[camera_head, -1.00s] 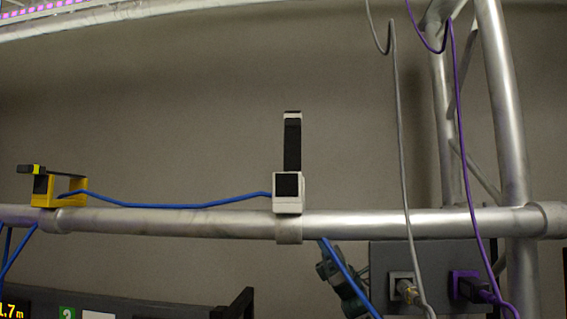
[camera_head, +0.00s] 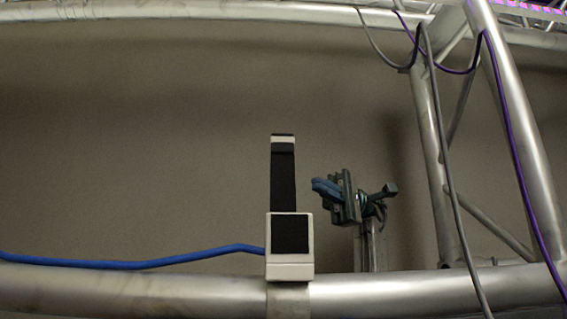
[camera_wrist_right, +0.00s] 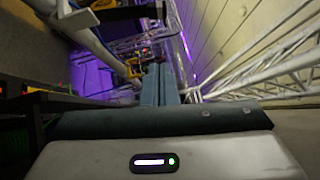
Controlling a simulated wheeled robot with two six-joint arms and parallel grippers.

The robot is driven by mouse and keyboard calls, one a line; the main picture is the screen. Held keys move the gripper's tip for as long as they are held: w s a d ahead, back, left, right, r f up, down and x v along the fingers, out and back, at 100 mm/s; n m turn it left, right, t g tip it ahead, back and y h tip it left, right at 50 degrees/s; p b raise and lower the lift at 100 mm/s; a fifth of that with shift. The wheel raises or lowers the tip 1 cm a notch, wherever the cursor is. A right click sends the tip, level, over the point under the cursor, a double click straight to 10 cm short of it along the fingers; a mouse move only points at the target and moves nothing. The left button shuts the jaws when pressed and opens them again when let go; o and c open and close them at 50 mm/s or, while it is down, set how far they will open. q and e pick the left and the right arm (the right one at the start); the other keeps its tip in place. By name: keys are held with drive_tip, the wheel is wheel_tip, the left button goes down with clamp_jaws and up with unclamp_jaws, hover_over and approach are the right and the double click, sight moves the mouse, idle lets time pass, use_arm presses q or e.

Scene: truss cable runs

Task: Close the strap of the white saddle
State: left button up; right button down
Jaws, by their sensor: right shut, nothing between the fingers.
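The white saddle (camera_head: 290,270) sits on top of the horizontal truss tube, with a dark square on its face. Its black strap (camera_head: 283,180) stands straight up, open, with a pale band near the tip. The blue cable (camera_head: 130,264) runs in from the left to the saddle's side; its course inside is hidden. My right gripper (camera_head: 322,187) is to the right of the strap, apart from it, fingers pointing left. The fingers also show pressed together and empty in the right wrist view (camera_wrist_right: 160,84). My left gripper is not in view.
The horizontal tube (camera_head: 400,294) crosses the bottom of the head view. A grey cable (camera_head: 446,165) and a purple cable (camera_head: 510,130) hang by the truss uprights at the right. The space left of the strap is clear.

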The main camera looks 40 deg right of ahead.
sight(294, 158)
drive_tip(key=s+a+p, duration=0.1)
drive_tip(key=a, duration=0.3)
drive_tip(key=s+a+r+p, duration=0.1)
drive_tip(key=a, duration=0.2)
drive_tip(key=s+a+r+p, duration=0.1)
drive_tip(key=a, duration=0.3)
drive_tip(key=shift+s+a, duration=0.25)
drive_tip(key=shift+a, duration=0.1)
use_arm(q)
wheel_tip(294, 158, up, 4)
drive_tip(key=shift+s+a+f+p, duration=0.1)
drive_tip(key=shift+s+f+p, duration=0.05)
drive_tip(key=shift+p, duration=0.15)
use_arm(e)
drive_tip(key=shift+s+a, duration=0.15)
drive_tip(key=shift+s, duration=0.15)
drive_tip(key=shift+w, duration=0.1)
